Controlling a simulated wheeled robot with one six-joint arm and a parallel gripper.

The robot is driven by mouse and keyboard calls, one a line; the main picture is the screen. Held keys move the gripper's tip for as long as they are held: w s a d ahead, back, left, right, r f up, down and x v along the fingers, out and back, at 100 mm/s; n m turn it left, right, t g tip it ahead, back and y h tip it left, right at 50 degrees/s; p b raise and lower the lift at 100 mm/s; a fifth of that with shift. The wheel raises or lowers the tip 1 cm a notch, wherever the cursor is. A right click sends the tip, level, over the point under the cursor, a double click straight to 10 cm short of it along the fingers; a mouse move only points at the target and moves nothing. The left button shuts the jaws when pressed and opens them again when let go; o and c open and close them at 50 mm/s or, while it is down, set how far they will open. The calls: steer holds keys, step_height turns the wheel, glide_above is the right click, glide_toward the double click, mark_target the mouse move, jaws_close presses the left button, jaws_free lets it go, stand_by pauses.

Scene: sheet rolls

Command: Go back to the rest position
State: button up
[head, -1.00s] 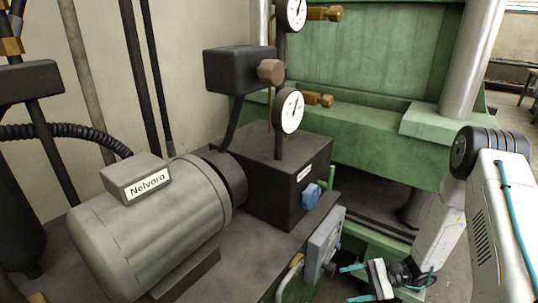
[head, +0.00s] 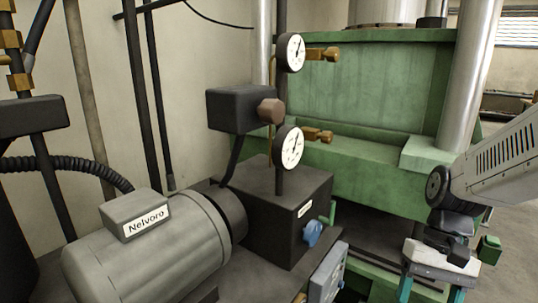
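My gripper (head: 431,290) is at the lower right of the head view, below my white arm. It points down, and its two fingers stand apart with nothing seen between them. The lower ends of the fingers are at the picture's bottom edge. The gripper shows in front of the lower part of the green press (head: 380,175), apart from the motor and the black box.
A grey motor (head: 150,250) labelled Nelvoro stands at lower left. Beside it is a black box (head: 285,215) with a blue knob (head: 313,233). Two gauges (head: 291,52) and (head: 292,147) stand above. A grey panel box (head: 328,272) is left of my gripper.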

steer(key=s+r+n+t+h, duration=0.2)
steer(key=s+r+t, duration=0.3)
steer(key=s+r, duration=0.2)
step_height(320, 180, up, 2)
steer(key=shift+s+a+r+n+t+h, duration=0.15)
steer(key=shift+s+a+n+t+h, duration=0.15)
steer(key=shift+n+t+h, duration=0.1)
stand_by(0.4)
